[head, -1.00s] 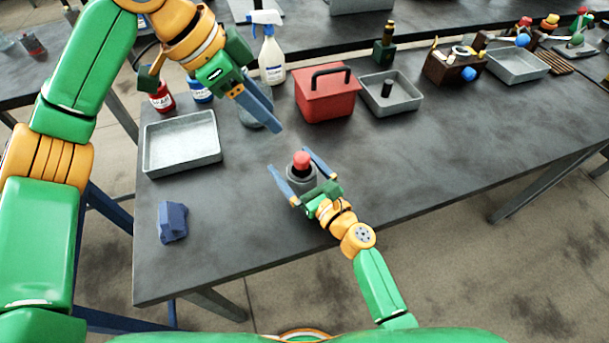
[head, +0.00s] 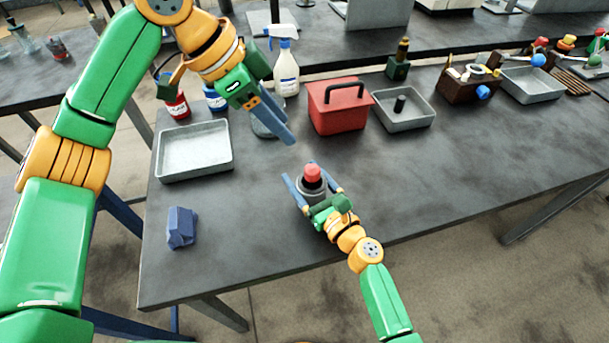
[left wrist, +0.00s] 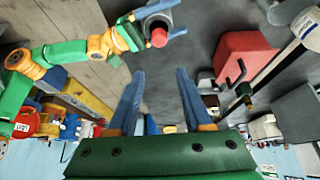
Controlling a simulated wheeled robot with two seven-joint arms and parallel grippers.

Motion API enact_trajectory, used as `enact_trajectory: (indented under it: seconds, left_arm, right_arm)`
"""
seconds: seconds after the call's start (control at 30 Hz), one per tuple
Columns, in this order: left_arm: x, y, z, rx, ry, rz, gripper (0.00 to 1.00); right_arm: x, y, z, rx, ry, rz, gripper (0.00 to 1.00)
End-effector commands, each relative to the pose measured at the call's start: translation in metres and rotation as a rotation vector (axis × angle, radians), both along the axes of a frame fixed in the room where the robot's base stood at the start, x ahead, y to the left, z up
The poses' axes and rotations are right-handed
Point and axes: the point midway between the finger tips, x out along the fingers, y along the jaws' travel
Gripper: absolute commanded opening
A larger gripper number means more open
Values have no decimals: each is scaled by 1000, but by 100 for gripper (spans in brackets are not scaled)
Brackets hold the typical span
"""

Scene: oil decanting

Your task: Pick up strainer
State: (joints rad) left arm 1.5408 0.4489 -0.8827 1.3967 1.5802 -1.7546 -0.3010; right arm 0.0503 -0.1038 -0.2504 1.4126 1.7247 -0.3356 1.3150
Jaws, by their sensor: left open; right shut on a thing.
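A round grey metal thing (head: 262,125), perhaps the strainer, stands on the table between the empty tray and the red box. My left gripper (head: 285,132) hangs in front of it and hides most of it, so I cannot be sure what it is. My left gripper (left wrist: 158,76) is open, with nothing between its fingers in the left wrist view. My right gripper (head: 312,186) is shut on a grey can with a red cap (head: 312,173), near the table's front edge. The can also shows in the left wrist view (left wrist: 158,36).
An empty grey tray (head: 194,170) is at the left, with a blue crumpled cloth (head: 181,228) in front. A red box (head: 337,115) and a tray with a black cylinder (head: 420,121) stand behind. A spray bottle (head: 286,72) is further back. The table's right front is clear.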

Motion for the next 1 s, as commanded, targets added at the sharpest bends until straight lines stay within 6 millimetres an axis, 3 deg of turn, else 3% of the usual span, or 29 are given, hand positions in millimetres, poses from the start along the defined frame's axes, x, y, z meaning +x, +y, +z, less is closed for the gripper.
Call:
enact_trajectory:
  seconds: [0.13, 0.2, 0.27, 0.6, 0.7, 0.8, 1.0]
  left_arm:
    - [0, 0, 0, 0, 0, 0, 53]
    - [-1, -1, -1, 13, -14, -25, 72]
    - [-3, -6, -4, 59, -60, -117, 76]
    - [-20, -48, -28, 675, -541, -1384, 76]
    - [-22, -54, -29, 785, -584, -1616, 76]
    - [-20, -55, -37, 832, -597, -1722, 76]
    - [-4, -55, -79, 836, -599, -1738, 76]
  right_arm:
    - [0, 0, 0, -1, 1, 0, 1]
    - [0, 0, 0, -1, 1, 0, 1]
    - [0, 0, 0, -1, 1, 0, 1]
    - [0, 0, 0, -1, 1, 0, 1]
    - [0, 0, 0, -1, 1, 0, 1]
    - [0, 0, -1, -1, 1, 0, 1]
    - [0, 0, 0, -1, 1, 0, 1]
